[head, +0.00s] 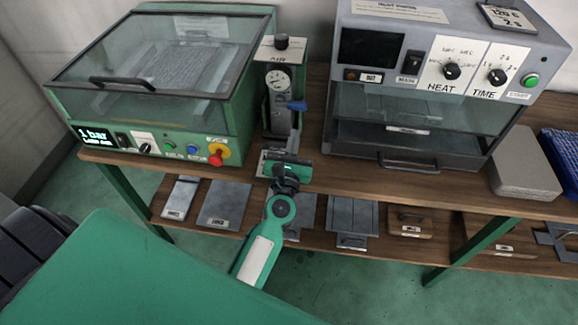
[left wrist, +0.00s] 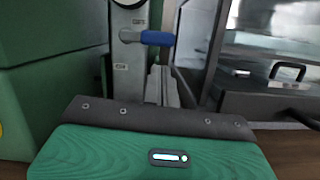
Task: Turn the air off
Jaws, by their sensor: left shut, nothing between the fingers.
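The grey air unit (head: 277,97) stands between the two machines, with a black knob (head: 282,42) on top and a round gauge (head: 278,80). Its blue lever (head: 297,105) sticks out to the right, about level; the lever also shows in the left wrist view (left wrist: 157,38). Two small labels sit by the lever, one above and one below, too small to read surely. My left gripper (head: 294,141) is shut and empty, in front of the unit and below the lever. Its fingers (left wrist: 161,82) point at the unit, with the tips just under the lever. My right gripper is out of view.
A green machine (head: 165,125) with a glass lid stands left, with a red-and-yellow stop knob (head: 217,155) near my left gripper. A grey heat press (head: 400,150) stands close on the right. The lower shelf (head: 270,232) holds several plates and a wooden block.

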